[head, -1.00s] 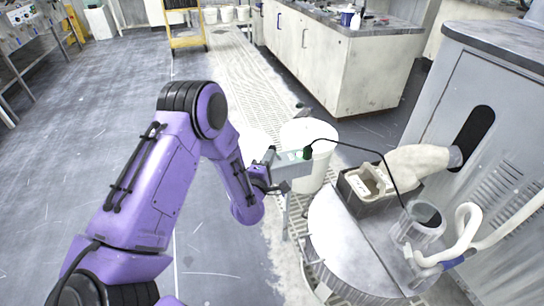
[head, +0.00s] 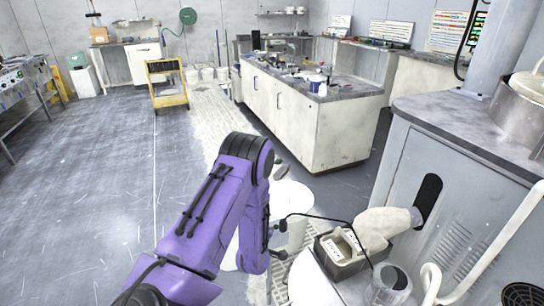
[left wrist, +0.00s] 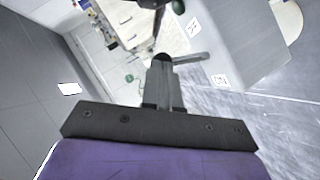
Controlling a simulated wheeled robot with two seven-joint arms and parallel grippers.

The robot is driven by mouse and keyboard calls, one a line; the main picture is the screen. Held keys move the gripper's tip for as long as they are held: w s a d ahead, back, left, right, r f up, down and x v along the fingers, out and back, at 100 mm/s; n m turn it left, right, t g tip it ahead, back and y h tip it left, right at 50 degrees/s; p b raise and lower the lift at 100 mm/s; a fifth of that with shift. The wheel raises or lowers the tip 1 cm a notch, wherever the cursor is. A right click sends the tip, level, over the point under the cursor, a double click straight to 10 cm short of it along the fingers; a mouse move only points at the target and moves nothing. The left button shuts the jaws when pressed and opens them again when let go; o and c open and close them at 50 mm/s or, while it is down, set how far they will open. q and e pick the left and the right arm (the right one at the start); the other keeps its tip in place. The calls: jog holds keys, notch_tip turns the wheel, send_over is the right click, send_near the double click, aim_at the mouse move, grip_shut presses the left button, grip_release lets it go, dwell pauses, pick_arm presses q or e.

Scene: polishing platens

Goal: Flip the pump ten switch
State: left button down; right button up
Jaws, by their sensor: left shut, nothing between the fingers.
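I cannot make out a pump ten switch in either view. My left arm comes up through the lower middle of the head view, and its bent links hide its gripper there. In the left wrist view my left gripper (left wrist: 163,62) is shut and empty, pointing away from the camera. A grey box-like body (left wrist: 240,45) with small white labels (left wrist: 220,81) lies to the right of the fingers, and I see no clear contact with it. A black connector (head: 281,224) with a dark cable shows just right of my arm in the head view. My right gripper is not in view.
A long bench (head: 345,130) is behind. Floor at left is clear.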

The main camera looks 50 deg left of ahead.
pick_arm(q)
jog(key=shift+s+a, duration=0.1)
jog(key=shift+s, duration=0.1)
jog(key=shift+w+r, duration=0.1)
jog(key=shift+r+p, duration=0.65)
jog(key=shift+r, duration=0.05)
